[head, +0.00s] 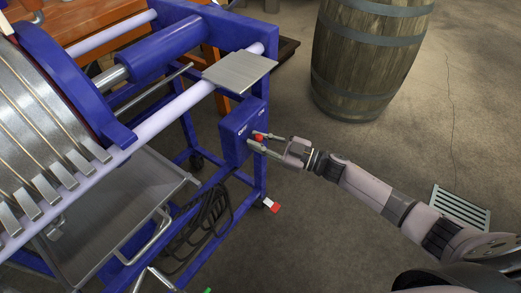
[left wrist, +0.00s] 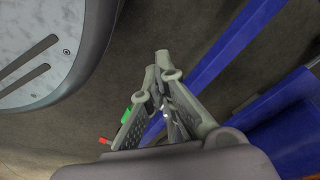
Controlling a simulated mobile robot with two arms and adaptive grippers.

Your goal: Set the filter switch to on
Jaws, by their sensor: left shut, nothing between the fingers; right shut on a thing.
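The filter switch is a red handle (head: 258,137) on the face of a blue box (head: 233,131) fixed to the blue filter frame in the head view. Small white lettering shows on the box beside the handle, too small to read surely. My right gripper (head: 258,143) reaches in from the right and is shut on the red handle, its fingers hiding part of it. The handle's exact angle is hard to tell. My left gripper (left wrist: 165,75) shows in the left wrist view, shut and empty, above the floor near blue frame bars.
The plate filter (head: 50,130) and a metal drip tray (head: 115,215) fill the left side of the head view. A wooden barrel (head: 365,60) stands behind at the upper right. A floor drain grate (head: 460,208) lies at right. Dark coiled hose (head: 200,230) hangs under the frame.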

